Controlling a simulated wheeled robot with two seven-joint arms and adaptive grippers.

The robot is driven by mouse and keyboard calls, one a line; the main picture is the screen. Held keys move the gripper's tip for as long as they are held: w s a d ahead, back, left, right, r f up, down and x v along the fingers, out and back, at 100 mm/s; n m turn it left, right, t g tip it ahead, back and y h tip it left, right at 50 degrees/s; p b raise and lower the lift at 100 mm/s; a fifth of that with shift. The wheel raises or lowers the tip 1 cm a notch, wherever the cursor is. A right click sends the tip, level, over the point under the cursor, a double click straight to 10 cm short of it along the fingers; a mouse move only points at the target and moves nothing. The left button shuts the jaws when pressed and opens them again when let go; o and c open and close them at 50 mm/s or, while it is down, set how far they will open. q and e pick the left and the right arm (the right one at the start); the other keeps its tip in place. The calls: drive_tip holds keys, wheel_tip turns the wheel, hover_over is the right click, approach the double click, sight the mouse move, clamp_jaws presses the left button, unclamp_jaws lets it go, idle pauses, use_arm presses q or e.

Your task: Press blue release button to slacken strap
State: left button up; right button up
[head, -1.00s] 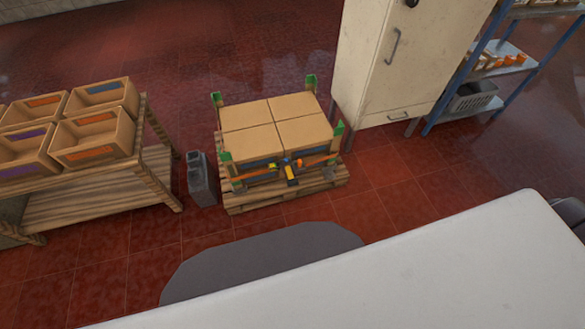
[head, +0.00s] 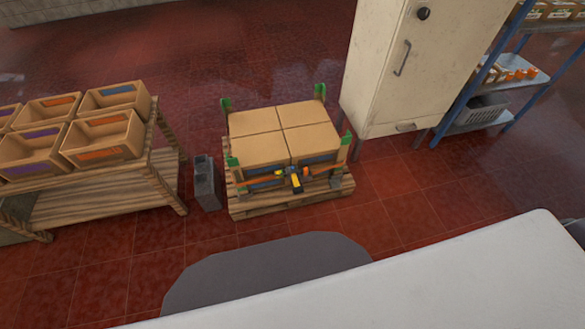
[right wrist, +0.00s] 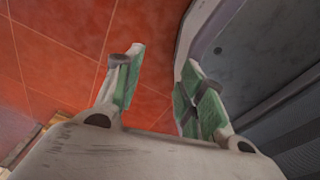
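Several brown cartons (head: 260,150) sit on a wooden pallet (head: 260,208) in the middle of the head view, with green-tipped corner pieces around them. An orange strap (head: 318,176) runs across their front. A buckle with a yellow and black handle (head: 296,183) is on the strap at the front. A small blue spot beside the handle may be the release button; it is too small to tell. My right gripper (right wrist: 163,68) shows only in the right wrist view, with its green-padded fingers apart and nothing between them. My left gripper is not in view.
A wooden bench (head: 100,193) with open bins stands left, and a grey block (head: 206,184) stands between it and the pallet. A cream cabinet (head: 385,80) and a blue-framed shelf (head: 490,118) stand right.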

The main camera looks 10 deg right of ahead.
clamp_jaws()
drive_tip(key=shift+a, duration=0.1)
idle(1.1)
